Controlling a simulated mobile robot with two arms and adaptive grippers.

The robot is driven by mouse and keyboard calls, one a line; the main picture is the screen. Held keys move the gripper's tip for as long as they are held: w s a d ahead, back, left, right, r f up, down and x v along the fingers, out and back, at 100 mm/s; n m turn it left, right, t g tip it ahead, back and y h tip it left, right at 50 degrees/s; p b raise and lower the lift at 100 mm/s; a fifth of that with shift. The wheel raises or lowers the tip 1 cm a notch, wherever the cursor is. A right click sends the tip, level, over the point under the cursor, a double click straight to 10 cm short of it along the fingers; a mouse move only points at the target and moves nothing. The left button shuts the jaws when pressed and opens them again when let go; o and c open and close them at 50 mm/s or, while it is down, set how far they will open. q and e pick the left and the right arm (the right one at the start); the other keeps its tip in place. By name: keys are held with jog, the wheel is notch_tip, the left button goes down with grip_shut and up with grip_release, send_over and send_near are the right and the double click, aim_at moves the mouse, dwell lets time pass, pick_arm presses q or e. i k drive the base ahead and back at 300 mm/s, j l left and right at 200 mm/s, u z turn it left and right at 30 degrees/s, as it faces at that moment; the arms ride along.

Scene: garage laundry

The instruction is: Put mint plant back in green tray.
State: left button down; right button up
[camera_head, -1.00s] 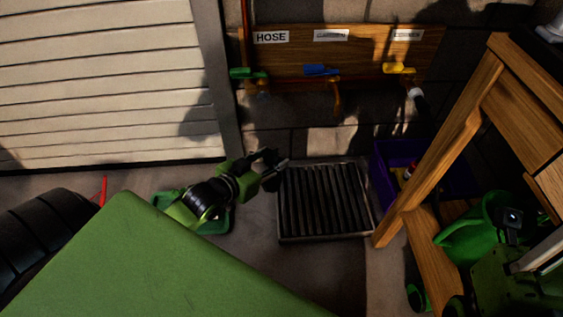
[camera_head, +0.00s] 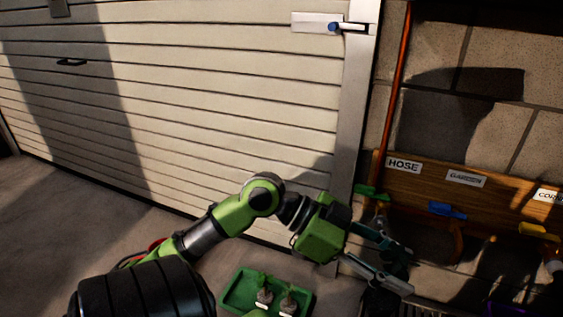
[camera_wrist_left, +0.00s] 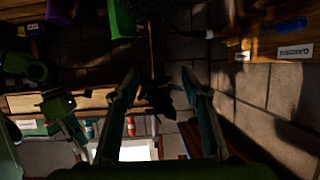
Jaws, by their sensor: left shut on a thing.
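My left gripper (camera_head: 402,272) is to the right of the green tray (camera_head: 228,301), near the door frame. In the left wrist view its two fingers (camera_wrist_left: 162,85) stand apart with a dark, leafy shape (camera_wrist_left: 156,97) between them. The gripper is shut on this thing, which looks like the mint plant, but shadow hides its detail. The green tray is on the floor at the bottom of the head view, with small potted plants (camera_head: 265,297) in it. My arm's lower end hides none of these pots. A green part that may be my right gripper (camera_wrist_left: 57,106) shows dimly in the left wrist view.
The white slatted door (camera_head: 200,110) fills the left and middle. A wooden tap board (camera_head: 470,205) with labels is on the block wall at right. A dark grate (camera_head: 385,303) lies below the gripper. Clear floor (camera_head: 40,220) is at left.

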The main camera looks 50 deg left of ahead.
aim_at(249, 287)
jog(key=i+j+u, duration=0.1)
jog(key=u, duration=1.35)
jog(key=i+u, duration=0.25)
jog(key=i, duration=0.3)
